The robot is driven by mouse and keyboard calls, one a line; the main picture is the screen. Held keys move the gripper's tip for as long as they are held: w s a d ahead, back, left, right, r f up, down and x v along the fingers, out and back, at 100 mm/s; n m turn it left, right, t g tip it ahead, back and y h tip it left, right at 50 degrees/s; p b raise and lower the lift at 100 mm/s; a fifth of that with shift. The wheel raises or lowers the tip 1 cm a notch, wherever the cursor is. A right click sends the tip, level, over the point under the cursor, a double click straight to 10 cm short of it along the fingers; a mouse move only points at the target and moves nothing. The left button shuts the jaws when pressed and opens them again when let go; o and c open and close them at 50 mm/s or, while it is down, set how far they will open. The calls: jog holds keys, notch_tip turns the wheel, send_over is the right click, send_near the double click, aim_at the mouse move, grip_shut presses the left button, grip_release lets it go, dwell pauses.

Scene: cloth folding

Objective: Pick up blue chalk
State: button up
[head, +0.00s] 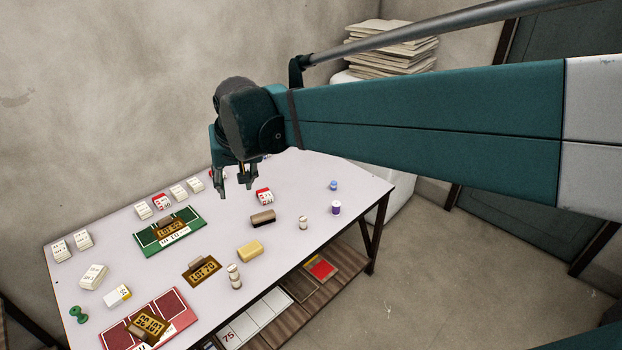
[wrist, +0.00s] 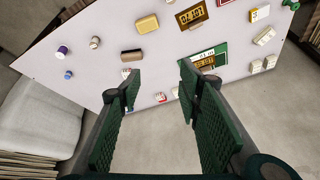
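A small round blue piece (head: 333,185), which looks like the blue chalk, lies on the white table (head: 300,172) near its right end. It also shows in the wrist view (wrist: 68,75), left of the fingers. My gripper (head: 236,182) is above the far side of the table, well to the left of the blue piece in the head view. In the wrist view my gripper (wrist: 158,80) has its two green fingers spread wide apart with nothing between them.
A purple-and-white spool (head: 336,208) stands close to the blue piece. A pale spool (head: 303,223), a dark brush-like block (head: 263,218) and a red-and-white box (head: 265,196) lie to the left.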

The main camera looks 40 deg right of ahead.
jog(key=w+d+f+m+g, duration=0.1)
jog(key=w+d+f+m, duration=0.25)
jog(key=w+d, duration=0.85)
jog(key=m+g+y, duration=0.1)
jog(key=m+g, duration=0.3)
jog(key=m, duration=0.6)
send_over(334, 182)
jog(key=f, duration=2.9)
jog(key=shift+w+a+f+b, duration=0.2)
jog(key=shift+a+f+b, duration=0.05)
jog(key=shift+b, duration=0.05)
jog(key=shift+s+d+f, duration=0.1)
jog(key=shift+d+f, duration=0.1)
jog(key=shift+f, duration=0.05)
jog(key=shift+f, duration=1.25)
jog(key=shift+f, duration=0.1)
